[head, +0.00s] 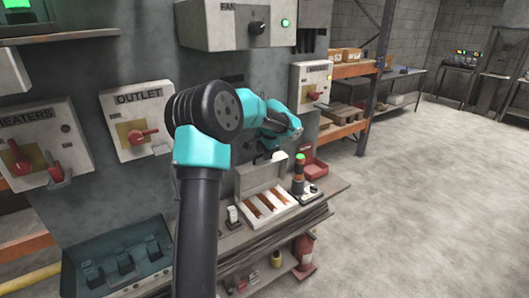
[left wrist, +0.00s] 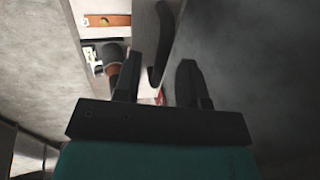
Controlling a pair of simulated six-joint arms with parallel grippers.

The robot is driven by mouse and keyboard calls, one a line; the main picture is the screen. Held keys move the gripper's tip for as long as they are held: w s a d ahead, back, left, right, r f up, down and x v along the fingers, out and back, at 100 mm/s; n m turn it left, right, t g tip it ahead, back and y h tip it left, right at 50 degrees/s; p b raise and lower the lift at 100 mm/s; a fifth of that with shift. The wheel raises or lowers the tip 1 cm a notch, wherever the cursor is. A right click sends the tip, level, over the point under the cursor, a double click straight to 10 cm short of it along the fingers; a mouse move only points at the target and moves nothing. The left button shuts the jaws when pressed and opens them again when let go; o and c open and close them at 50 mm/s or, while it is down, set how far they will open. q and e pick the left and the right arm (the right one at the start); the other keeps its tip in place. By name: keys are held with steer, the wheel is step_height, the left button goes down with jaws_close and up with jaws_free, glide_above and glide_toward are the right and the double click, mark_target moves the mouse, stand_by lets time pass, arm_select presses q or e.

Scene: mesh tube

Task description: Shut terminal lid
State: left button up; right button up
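The terminal (head: 268,208) is a white open box with copper-coloured bars on the bench. Its grey lid (head: 262,176) stands raised along the back edge, against the wall side. My left gripper (head: 277,156) is small and partly hidden by my arm in the head view, close above the raised lid. In the left wrist view my left gripper (left wrist: 158,82) has its two dark fingers spread apart. A pale panel with a dark curved shape lies beyond the fingers. I cannot tell whether the fingers touch the lid. My right gripper is in neither view.
A stick with a green light (head: 299,172) stands right of the terminal. A red bin (head: 313,166) sits behind it. An outlet switch box (head: 138,121) and a fan box (head: 240,25) are on the wall. A teal tray (head: 120,262) is at lower left. Open floor lies right.

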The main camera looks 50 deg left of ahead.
arm_select(q)
jaws_close()
stand_by(0.3)
steer(key=shift+d, duration=0.2)
